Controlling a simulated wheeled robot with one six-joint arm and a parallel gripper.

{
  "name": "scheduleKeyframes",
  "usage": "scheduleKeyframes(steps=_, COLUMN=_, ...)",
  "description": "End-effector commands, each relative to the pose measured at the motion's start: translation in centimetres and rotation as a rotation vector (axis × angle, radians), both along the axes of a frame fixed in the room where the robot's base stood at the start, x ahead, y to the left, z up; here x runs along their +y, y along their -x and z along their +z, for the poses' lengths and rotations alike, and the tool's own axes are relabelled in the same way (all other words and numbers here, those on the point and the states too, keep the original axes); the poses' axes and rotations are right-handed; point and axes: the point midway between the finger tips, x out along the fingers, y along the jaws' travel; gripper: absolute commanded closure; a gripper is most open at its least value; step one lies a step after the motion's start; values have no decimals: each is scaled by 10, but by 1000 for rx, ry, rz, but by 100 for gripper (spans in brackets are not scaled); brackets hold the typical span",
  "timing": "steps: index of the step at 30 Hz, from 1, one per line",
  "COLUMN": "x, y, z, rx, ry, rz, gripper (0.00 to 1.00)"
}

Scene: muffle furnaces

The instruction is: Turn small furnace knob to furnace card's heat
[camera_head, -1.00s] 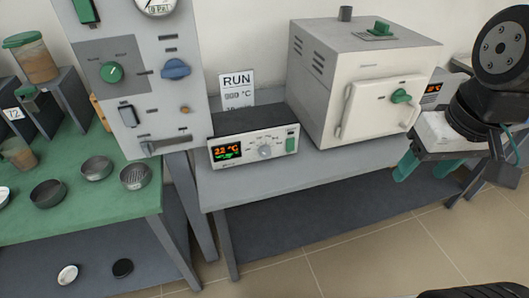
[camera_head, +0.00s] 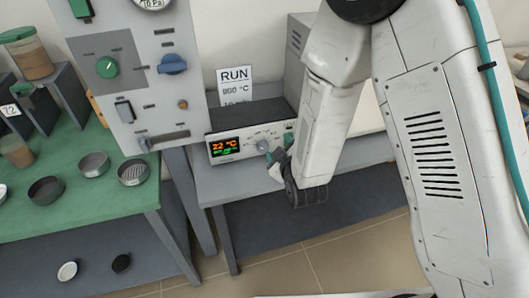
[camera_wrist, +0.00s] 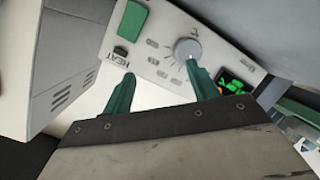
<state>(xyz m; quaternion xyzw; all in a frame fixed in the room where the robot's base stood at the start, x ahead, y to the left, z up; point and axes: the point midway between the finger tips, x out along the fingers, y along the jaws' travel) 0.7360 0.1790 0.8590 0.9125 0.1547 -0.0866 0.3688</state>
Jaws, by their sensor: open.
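The furnace controller (camera_head: 228,146) is a box with a white front on the grey bench. Its display (camera_head: 227,147) shows 22 °C in orange, with smaller green text below. The grey round knob (camera_head: 263,146) is right of the display and also shows in the wrist view (camera_wrist: 187,49). A card (camera_head: 235,88) behind the box reads RUN and a temperature that looks like 900 °C, blurred. My gripper (camera_head: 278,157) is at the controller's front, open and empty. In the wrist view, its green fingers (camera_wrist: 160,72) are spread, with the right tip by the knob's lower edge; contact is unclear.
The furnace (camera_head: 294,45) stands behind my arm, mostly hidden. A green switch (camera_wrist: 131,20) and HEAT label are on the controller panel. A tall panel with a green knob (camera_head: 107,67) and blue knob stands left. A green table (camera_head: 90,205) holds dishes.

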Motion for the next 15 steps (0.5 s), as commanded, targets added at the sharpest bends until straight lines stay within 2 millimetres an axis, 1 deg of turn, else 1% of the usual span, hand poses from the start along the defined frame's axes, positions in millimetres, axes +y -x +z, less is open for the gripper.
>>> scheduleKeyframes(steps=1, x=6, y=8, z=-16, rx=-48, ry=35, rz=20, gripper=41)
scheduleKeyframes(steps=3, x=12, y=17, z=-27, rx=-128, ry=76, rz=41, gripper=41)
scheduleKeyframes(steps=6, x=17, y=30, z=-38, rx=-220, ry=123, rz=63, gripper=41)
scheduleKeyframes(steps=9, x=21, y=39, z=-43, rx=-283, ry=151, rz=78, gripper=41)
scheduleKeyframes(steps=11, x=22, y=43, z=-45, rx=-307, ry=162, rz=82, gripper=41)
scheduleKeyframes(steps=13, x=23, y=42, z=-45, rx=-323, ry=167, rz=84, gripper=41)
scheduleKeyframes(steps=15, x=25, y=37, z=-45, rx=-329, ry=169, rz=84, gripper=41)
